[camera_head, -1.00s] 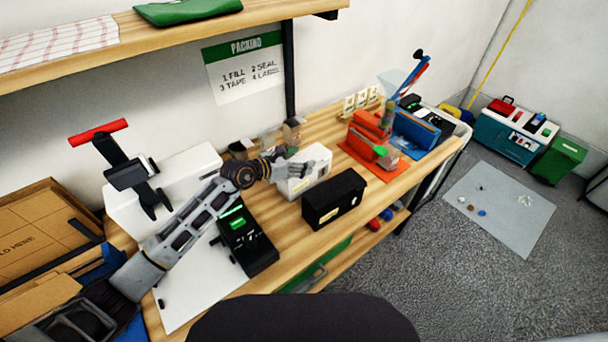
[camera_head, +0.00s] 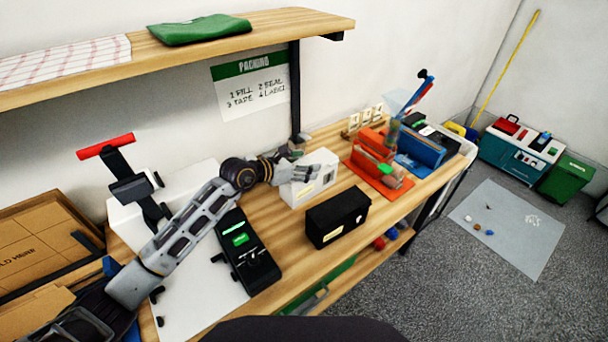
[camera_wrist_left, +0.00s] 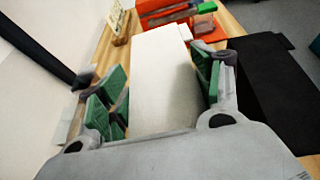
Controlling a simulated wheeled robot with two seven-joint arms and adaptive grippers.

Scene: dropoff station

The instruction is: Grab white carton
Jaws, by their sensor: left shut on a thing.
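The white carton (camera_head: 320,182) is at the middle of the wooden bench in the head view, just behind a black box. My left gripper (camera_head: 288,172) is at its left side, with the arm coming in from the left. In the left wrist view, the white carton (camera_wrist_left: 160,85) stands between the green-padded fingers of my left gripper (camera_wrist_left: 160,98), which is shut on it. I cannot tell clearly whether its underside touches the bench. My right gripper is not in view.
The black box (camera_head: 338,217) stands close in front of the carton. A black device with a green screen (camera_head: 247,250) lies to the left. Orange bins (camera_head: 375,155) and blue bins (camera_head: 420,145) stand to the right. The shelf (camera_head: 240,48) hangs above, with a dark post (camera_head: 295,90).

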